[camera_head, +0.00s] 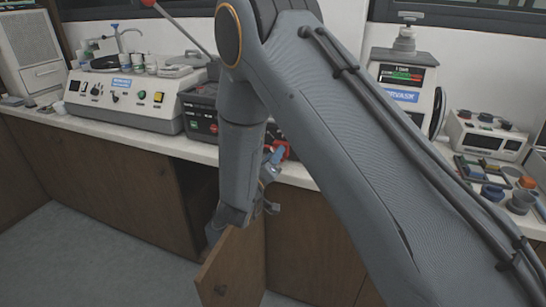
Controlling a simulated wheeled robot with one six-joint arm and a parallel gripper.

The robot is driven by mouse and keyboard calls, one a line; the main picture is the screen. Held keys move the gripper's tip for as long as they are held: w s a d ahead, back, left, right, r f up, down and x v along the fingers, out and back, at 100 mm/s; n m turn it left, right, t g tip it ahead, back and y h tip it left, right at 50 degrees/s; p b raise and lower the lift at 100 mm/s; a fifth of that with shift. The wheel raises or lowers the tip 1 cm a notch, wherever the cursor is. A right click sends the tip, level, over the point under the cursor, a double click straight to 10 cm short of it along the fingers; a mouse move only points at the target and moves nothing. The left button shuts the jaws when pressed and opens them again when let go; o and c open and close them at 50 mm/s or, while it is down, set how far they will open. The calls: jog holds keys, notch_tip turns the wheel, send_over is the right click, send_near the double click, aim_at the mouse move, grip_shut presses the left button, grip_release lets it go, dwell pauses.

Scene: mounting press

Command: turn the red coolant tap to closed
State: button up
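A small red part (284,149), possibly the coolant tap, shows at the bench's front edge, just right of my forearm. It is largely hidden, and I cannot tell which way its handle points. A dark machine (198,116) with red and green buttons, likely the mounting press, stands left of it, partly behind my arm. My gripper (270,180) is small in view, in front of the bench edge and just below the red part. My wrist covers part of it. I cannot tell whether its fingers are apart, or whether it touches the red part.
A long lever with a red knob (148,3) rises above the press. A cream machine (125,98) with bottles stands on the left. An instrument with a lit screen (407,76) and a tray of small parts (488,172) are on the right. A cabinet door (232,268) hangs open below.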

jog(key=b+v, duration=0.1)
jog(key=v, duration=0.6)
jog(key=shift+s, duration=0.35)
jog(key=shift+a, duration=0.15)
jog(key=d+f+m+g+y, duration=0.2)
jog(key=d+g+y, duration=0.4)
jog(key=d, duration=0.1)
jog(key=s+d+r+m+g, duration=0.1)
jog(key=s+d+g, duration=0.4)
jog(key=s+d, duration=0.3)
jog(key=s+d+r+m+g, duration=0.1)
jog(key=s+d+g, duration=0.4)
jog(key=s, duration=1.2)
jog(key=d+m, duration=0.1)
jog(key=d, duration=0.2)
jog(key=shift+s+g, duration=0.25)
jog(key=shift+g, duration=0.05)
